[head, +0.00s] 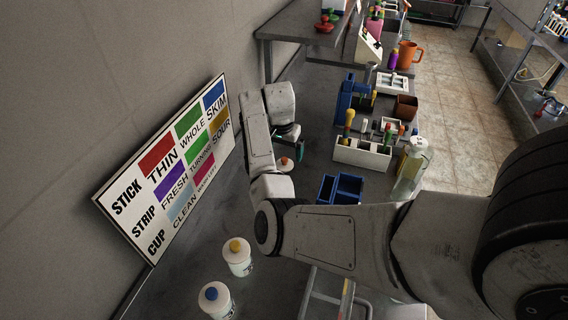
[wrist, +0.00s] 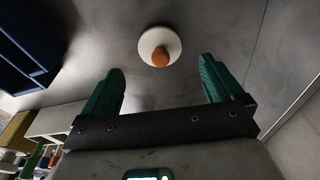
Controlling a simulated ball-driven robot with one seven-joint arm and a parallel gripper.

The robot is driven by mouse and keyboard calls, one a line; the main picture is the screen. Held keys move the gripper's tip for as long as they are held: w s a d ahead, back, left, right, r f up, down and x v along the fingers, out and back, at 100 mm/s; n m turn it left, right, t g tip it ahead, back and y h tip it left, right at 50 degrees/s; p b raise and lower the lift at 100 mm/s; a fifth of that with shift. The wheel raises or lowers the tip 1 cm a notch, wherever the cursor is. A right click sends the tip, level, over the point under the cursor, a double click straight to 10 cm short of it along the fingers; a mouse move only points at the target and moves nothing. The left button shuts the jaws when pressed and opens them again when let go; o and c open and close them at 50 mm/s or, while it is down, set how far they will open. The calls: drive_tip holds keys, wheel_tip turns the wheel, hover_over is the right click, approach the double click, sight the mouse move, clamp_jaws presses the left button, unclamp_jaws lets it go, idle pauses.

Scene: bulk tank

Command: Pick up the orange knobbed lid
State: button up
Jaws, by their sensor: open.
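The orange knobbed lid (wrist: 160,44) is a round white disc with an orange knob, lying on the grey counter. In the wrist view it is near the top centre, beyond the fingertips and roughly between their lines. In the head view the lid (head: 286,163) shows small beside my forearm, partly hidden by it. My gripper (wrist: 160,82) has two green fingers spread wide with nothing between them. In the head view my gripper (head: 299,148) is above the counter just behind the lid.
A leaning sign board (head: 170,165) is at the left. Two white jars, yellow-knobbed (head: 238,262) and blue-knobbed (head: 216,302), stand in front.

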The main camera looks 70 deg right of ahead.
sight(284, 158)
drive_tip(key=shift+d+f+p, duration=0.2)
drive_tip(key=shift+f+p, duration=0.25)
drive_tip(key=shift+f, duration=1.9)
drive_tip(key=shift+c, duration=0.4)
drive_tip(key=shift+w, duration=0.1)
drive_tip(key=c, duration=1)
drive_tip(key=shift+r, duration=0.1)
